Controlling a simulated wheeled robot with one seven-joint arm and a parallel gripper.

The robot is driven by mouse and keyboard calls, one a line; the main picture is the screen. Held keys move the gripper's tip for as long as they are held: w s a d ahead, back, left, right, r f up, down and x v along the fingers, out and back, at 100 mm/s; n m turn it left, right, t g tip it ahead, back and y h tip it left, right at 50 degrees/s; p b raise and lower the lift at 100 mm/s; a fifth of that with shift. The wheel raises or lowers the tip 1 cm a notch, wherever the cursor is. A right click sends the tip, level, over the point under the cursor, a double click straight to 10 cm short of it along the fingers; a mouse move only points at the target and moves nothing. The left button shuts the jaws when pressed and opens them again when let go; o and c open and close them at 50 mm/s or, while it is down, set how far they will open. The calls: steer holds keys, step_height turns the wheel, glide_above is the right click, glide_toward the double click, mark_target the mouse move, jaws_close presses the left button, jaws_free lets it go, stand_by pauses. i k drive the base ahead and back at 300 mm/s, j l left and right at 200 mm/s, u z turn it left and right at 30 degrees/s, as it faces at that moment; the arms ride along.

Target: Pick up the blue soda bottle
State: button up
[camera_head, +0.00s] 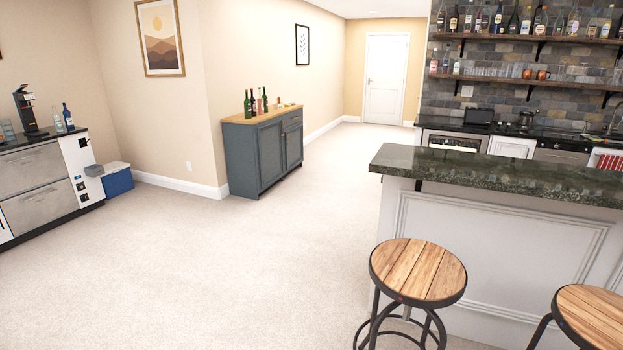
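A dark blue bottle (68,117) stands upright on the counter at the far left, near its right end. It is small in view and I cannot read its label, so I cannot tell for sure that it is the blue soda bottle. A clear, pale bottle (57,120) stands just left of it. My gripper is not in view.
A black coffee machine (30,112) stands left of the bottles. A blue cooler (117,181) sits on the floor beside that counter. A grey cabinet (255,160) holds several bottles. The bar (500,225) and two stools (418,270) (597,315) fill the right. Open carpet (200,270) lies between.

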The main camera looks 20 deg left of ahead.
mark_target(69, 122)
steer(key=i+j+u, duration=0.2)
steer(key=j+u, duration=0.2)
steer(key=i+j+u, duration=0.25)
steer(key=j+u, duration=0.15)
steer(key=i+j+u, duration=0.55)
steer(key=u, duration=0.2)
steer(key=i+j+u, duration=0.25)
steer(key=i, duration=0.75)
steer(key=i+u, duration=0.3)
steer(key=i, duration=4.4)
steer(key=i+z, duration=0.15)
steer(key=i, duration=0.9)
steer(key=i+j+z, duration=0.1)
steer(key=i, duration=1)
steer(key=i+l+u, duration=0.2)
steer(key=i, duration=0.4)
steer(key=i+l+u, duration=0.2)
steer(key=i+l, duration=0.2)
steer(key=i, duration=0.2)
steer(key=i+l+u, duration=0.2)
steer(key=i+l, duration=0.2)
steer(key=i, duration=0.2)
